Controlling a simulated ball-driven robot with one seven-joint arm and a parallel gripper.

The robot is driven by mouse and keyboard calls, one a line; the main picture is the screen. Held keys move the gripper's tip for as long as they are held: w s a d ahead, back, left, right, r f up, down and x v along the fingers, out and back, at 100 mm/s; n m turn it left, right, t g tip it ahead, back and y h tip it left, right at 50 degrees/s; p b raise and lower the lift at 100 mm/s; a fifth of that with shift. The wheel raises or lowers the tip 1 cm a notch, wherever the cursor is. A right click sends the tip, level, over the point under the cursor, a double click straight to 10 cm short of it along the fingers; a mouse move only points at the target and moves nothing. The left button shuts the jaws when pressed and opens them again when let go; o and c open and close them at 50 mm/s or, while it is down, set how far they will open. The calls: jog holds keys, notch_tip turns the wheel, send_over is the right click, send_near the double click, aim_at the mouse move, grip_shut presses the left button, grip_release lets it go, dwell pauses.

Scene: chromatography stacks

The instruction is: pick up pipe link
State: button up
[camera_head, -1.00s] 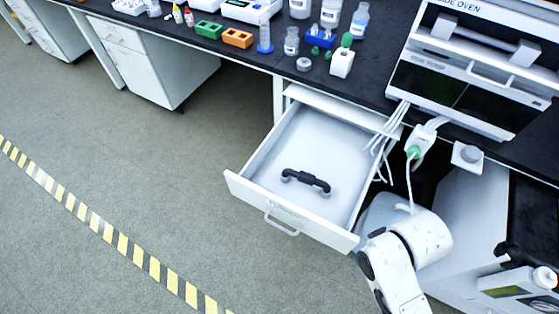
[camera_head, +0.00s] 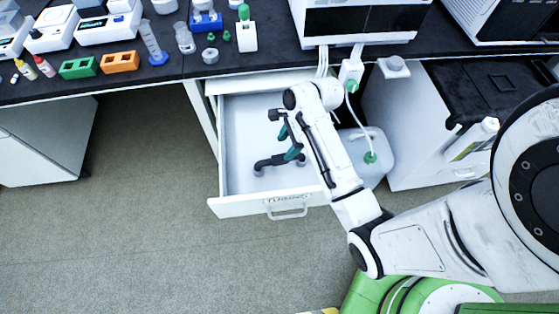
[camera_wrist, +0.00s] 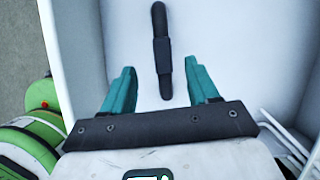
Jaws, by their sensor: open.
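The pipe link (camera_head: 275,161), a dark tube piece with thicker grey ends, lies on the floor of the open white drawer (camera_head: 240,208). My gripper (camera_head: 289,143) is over the drawer, with its teal fingers open and empty. In the wrist view the pipe link (camera_wrist: 161,50) looks like a black bar running away from me, thicker in the middle. Its near end shows between the two spread fingers (camera_wrist: 158,72). I see no contact; the height gap is hard to judge. My arm hides the drawer's right part in the head view.
The drawer walls enclose the link. White tubes (camera_wrist: 285,140) hang by the drawer's right side. A jug with a green cap (camera_head: 370,157) stands right of it. The black bench (camera_head: 190,62) above holds an orange rack (camera_head: 120,62), bottles and an oven (camera_head: 360,22).

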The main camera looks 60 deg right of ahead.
aim_at(281, 157)
jog(key=shift+d+f+m, duration=0.15)
jog(key=shift+f+m, duration=0.1)
jog(key=shift+m, duration=0.15)
jog(key=x, duration=0.3)
jog(key=b+x, duration=0.1)
jog(key=x, duration=0.3)
jog(key=b+x, duration=0.1)
jog(key=x, duration=0.2)
jog(key=shift+s+d+f, duration=0.15)
jog(key=shift+d+f, duration=0.15)
jog(key=shift+f, duration=0.05)
grip_shut()
